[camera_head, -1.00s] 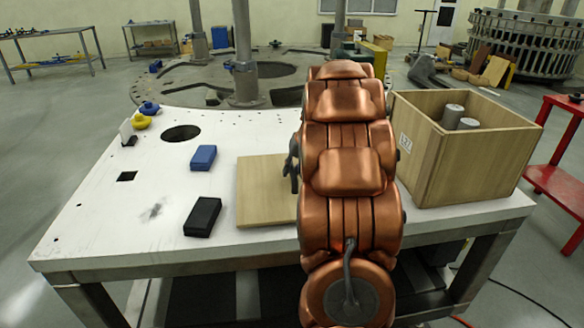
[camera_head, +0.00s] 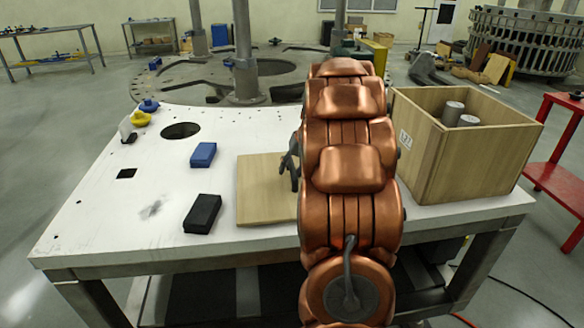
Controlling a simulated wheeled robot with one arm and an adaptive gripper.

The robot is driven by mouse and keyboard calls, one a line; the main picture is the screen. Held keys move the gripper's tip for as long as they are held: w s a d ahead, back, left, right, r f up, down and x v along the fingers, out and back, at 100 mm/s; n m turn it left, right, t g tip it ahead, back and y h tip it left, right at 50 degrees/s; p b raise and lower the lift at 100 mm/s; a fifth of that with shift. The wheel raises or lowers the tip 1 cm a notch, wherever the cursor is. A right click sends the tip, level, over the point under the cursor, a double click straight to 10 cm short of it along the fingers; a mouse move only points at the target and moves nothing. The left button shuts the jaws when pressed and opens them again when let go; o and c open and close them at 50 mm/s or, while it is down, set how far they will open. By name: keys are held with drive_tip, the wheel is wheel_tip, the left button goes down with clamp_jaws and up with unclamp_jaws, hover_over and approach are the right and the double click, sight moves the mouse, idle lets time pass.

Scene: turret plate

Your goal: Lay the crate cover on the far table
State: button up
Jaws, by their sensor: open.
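The crate cover, a flat square wooden board (camera_head: 262,200), lies flat on the white table (camera_head: 100,225), left of my copper arm. Its right side is hidden behind the arm. The open wooden crate (camera_head: 478,160) stands at the table's right end with two grey cylinders in it. My gripper (camera_head: 289,166) shows only as dark finger parts at the left edge of the arm, over or beside the board's right part. It is open. Whether it touches the board cannot be told. A long table (camera_head: 55,62) stands far back left, and a smaller one (camera_head: 152,45) stands to its right.
A blue block (camera_head: 203,155) and a black block (camera_head: 202,214) lie left of the board. Yellow (camera_head: 140,118) and blue (camera_head: 149,105) small items sit at the back left edge. Posts (camera_head: 245,60) rise behind the table. A red stand (camera_head: 560,165) is at right. Floor at left is clear.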

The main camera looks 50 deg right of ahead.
drive_tip(key=shift+r, duration=0.45)
drive_tip(key=a+b+v, duration=0.1)
drive_tip(key=b+v, duration=0.1)
drive_tip(key=v, duration=0.9)
drive_tip(key=s+a+f+n+g+y, duration=0.1)
drive_tip(key=s+a+f+n+g, duration=0.15)
drive_tip(key=a, duration=1.05)
drive_tip(key=s+a+f+n+g, duration=0.1)
drive_tip(key=s+a+f, duration=0.25)
drive_tip(key=a, duration=0.95)
drive_tip(key=s+a+f+n+g, duration=0.1)
drive_tip(key=s+a+f, duration=0.3)
drive_tip(key=s, duration=0.5)
drive_tip(key=s+a+f+n+g+h, duration=0.1)
drive_tip(key=s+a+f+n+g, duration=0.1)
drive_tip(key=s+a, duration=0.5)
drive_tip(key=s+f+n, duration=0.1)
drive_tip(key=s+f, duration=0.1)
drive_tip(key=s, duration=0.1)
drive_tip(key=shift+s+h, duration=0.3)
drive_tip(key=shift+n, duration=0.25)
drive_tip(key=shift+r+p, duration=0.35)
drive_tip(key=shift+r, duration=0.2)
